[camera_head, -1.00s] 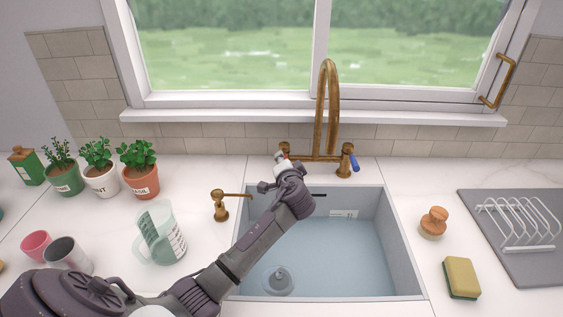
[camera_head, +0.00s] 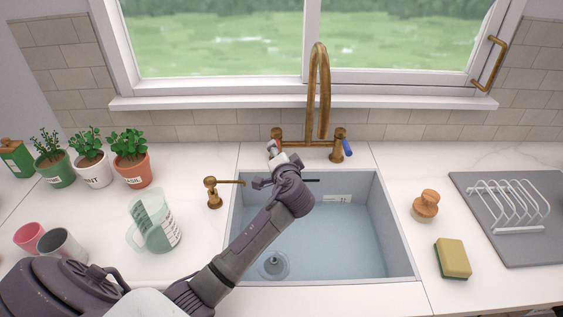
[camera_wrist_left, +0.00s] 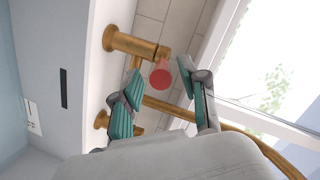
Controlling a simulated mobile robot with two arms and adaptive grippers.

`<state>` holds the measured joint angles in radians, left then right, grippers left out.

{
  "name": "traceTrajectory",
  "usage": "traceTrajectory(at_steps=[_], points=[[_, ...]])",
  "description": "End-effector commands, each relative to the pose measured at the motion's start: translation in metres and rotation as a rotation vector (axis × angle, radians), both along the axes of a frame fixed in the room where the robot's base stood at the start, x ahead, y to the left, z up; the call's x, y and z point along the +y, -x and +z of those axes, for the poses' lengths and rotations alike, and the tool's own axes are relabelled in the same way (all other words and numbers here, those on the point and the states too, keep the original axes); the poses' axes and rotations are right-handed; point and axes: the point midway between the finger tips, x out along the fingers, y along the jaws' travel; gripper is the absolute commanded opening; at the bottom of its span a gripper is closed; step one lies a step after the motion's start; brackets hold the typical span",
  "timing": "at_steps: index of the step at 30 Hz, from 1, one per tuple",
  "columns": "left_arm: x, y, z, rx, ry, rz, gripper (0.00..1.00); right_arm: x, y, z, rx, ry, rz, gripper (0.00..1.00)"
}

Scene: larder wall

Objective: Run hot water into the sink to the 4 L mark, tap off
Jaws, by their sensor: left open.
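The brass tap (camera_head: 320,90) stands behind the sink, its tall spout arched. Its red-marked lever (camera_head: 277,145) is at left and its blue-marked lever (camera_head: 347,149) at right. My left gripper (camera_head: 270,164) is open at the red lever. In the left wrist view, the red lever end (camera_wrist_left: 160,77) shows between the spread fingers (camera_wrist_left: 160,92); I cannot tell whether they touch it. The sink (camera_head: 400,235) has a label (camera_head: 337,199) on its back wall and a round plug or drain piece (camera_head: 273,265) at the bottom. No stream shows; the water level is unclear. My right gripper is out of view.
A brass dispenser (camera_head: 213,192), measuring jug (camera_head: 155,222), cups (camera_head: 62,247) and potted herbs (camera_head: 131,160) stand left of the sink. A brush (camera_head: 426,205), sponge (camera_head: 452,258) and rack (camera_head: 508,205) on a grey mat (camera_head: 535,250) are at right. The window sill (camera_head: 220,103) is behind.

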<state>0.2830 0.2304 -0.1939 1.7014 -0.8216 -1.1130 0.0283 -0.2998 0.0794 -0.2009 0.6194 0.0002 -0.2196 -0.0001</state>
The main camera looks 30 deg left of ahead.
Motion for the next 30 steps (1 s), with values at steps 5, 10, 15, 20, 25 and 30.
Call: traceTrajectory(at_steps=[5, 10, 15, 20, 25, 30], points=[[-0.027, 0.029, 0.008, 0.000, 0.004, -0.002, 0.44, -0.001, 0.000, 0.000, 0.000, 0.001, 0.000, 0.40], [-0.043, 0.046, 0.013, 0.001, 0.001, -0.001, 0.44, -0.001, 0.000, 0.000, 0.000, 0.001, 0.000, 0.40], [-0.049, 0.054, 0.016, 0.000, 0.002, 0.001, 0.44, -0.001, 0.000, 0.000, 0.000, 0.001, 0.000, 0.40], [-0.049, 0.054, 0.016, 0.001, 0.001, 0.000, 0.44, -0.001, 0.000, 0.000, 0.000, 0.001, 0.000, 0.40], [-0.049, 0.054, 0.016, 0.001, 0.001, 0.000, 0.44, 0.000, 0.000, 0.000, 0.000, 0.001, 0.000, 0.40], [-0.049, 0.054, 0.016, 0.001, 0.000, 0.001, 0.44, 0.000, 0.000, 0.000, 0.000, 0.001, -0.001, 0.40]])
